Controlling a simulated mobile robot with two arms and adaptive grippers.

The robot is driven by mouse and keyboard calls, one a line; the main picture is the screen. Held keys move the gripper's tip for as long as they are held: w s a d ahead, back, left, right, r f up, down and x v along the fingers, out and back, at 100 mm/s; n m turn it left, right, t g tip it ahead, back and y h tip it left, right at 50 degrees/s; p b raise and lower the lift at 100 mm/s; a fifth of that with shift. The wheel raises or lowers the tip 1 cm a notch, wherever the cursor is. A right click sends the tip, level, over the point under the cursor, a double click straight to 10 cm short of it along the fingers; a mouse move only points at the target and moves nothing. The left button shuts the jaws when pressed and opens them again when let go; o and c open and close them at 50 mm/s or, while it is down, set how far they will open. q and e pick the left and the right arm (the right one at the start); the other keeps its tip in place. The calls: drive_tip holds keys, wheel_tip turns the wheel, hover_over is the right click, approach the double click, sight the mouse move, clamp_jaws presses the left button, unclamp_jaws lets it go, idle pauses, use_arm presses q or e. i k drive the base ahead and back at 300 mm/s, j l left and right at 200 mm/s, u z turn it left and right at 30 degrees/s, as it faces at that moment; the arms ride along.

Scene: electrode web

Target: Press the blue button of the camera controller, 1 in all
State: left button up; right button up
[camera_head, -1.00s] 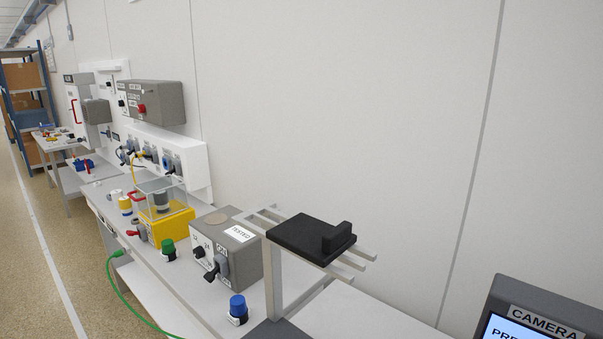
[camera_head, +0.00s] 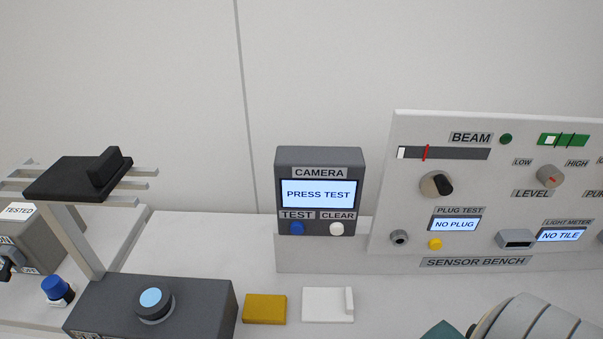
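The camera controller (camera_head: 318,158) is a dark grey box standing at the back of the bench, near the middle of the head view. Its screen (camera_head: 318,194) reads "PRESS TEST". Below the screen, the blue button (camera_head: 297,229) sits under the TEST label, and a white button (camera_head: 336,229) sits under the CLEAR label. Neither gripper's fingers show in the head view. One of my arm links shows at the bottom right edge, well apart from the controller.
A dark box with a light blue button (camera_head: 151,299) stands at front left, beside a post carrying a black block (camera_head: 75,180). A yellow block (camera_head: 265,309) and a white tile (camera_head: 322,305) lie in front of the controller. The sensor bench panel (camera_head: 400,125) stands at right.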

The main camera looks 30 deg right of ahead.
sight(296, 228)
drive_tip(key=z, duration=1.15)
